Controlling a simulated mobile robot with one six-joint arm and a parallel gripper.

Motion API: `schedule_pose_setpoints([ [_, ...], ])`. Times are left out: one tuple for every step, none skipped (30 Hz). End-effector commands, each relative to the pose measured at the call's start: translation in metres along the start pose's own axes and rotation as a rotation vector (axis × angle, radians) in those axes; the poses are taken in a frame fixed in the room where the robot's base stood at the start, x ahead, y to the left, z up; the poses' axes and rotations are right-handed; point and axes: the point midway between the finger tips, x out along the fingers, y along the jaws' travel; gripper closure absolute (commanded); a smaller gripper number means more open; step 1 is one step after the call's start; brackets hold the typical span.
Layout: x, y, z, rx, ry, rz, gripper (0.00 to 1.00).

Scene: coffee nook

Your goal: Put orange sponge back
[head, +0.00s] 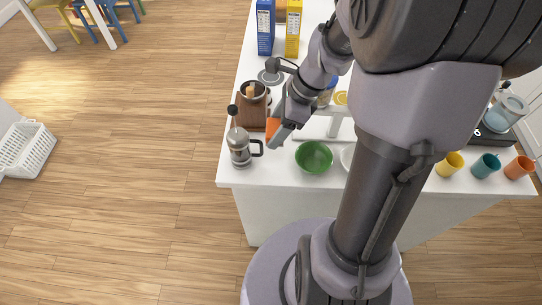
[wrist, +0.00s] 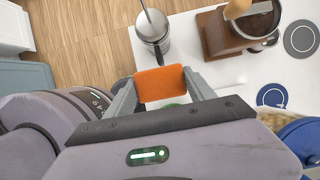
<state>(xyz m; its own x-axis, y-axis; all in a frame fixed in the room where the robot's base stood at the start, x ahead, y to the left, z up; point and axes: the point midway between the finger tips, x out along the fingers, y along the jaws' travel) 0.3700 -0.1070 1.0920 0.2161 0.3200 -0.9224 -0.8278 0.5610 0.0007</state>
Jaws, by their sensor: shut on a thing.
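The orange sponge (wrist: 160,84) is held between the two fingers of my gripper (wrist: 158,92), seen in the wrist view. In the head view, the sponge (head: 272,127) shows as a small orange patch beside my gripper (head: 279,132), above the white counter between the French press and the green bowl. My gripper is shut on the sponge. The fingers and arm hide part of the counter under it, so I cannot tell how high it is held.
A French press (head: 240,146) stands near the counter's front left corner, with a wooden coffee grinder (head: 252,106) behind it. A green bowl (head: 314,157) sits right of my gripper. Yellow (head: 450,165), teal (head: 486,166) and orange (head: 519,168) cups stand at the right.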

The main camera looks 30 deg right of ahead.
Motion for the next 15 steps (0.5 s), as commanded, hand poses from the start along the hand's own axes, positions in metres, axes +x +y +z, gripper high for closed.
schedule_pose_setpoints([
  [0.026,0.001,-0.011,0.003,0.000,0.006,0.81],
  [0.036,0.001,-0.015,0.003,0.001,0.005,0.81],
  [0.048,0.001,-0.020,0.001,0.001,0.004,0.81],
  [0.056,0.001,-0.024,0.002,0.000,0.005,0.81],
  [0.063,0.001,-0.026,0.002,0.001,0.003,0.81],
  [0.070,0.001,-0.029,0.001,0.000,0.004,0.81],
  [0.074,0.001,-0.031,0.001,0.000,0.003,0.81],
  [0.077,0.001,-0.032,0.001,0.001,0.002,0.81],
  [0.080,0.000,-0.034,0.000,0.001,0.001,0.81],
  [0.082,0.000,-0.035,0.001,0.000,0.001,0.81],
  [0.085,0.000,-0.036,0.001,0.000,0.001,0.81],
  [0.091,0.000,-0.038,0.000,0.001,0.002,0.81],
  [0.097,0.000,-0.041,0.000,0.001,0.002,0.81],
  [0.103,0.001,-0.043,0.001,0.001,0.002,0.81],
  [0.113,0.001,-0.047,0.001,0.001,0.002,0.81],
])
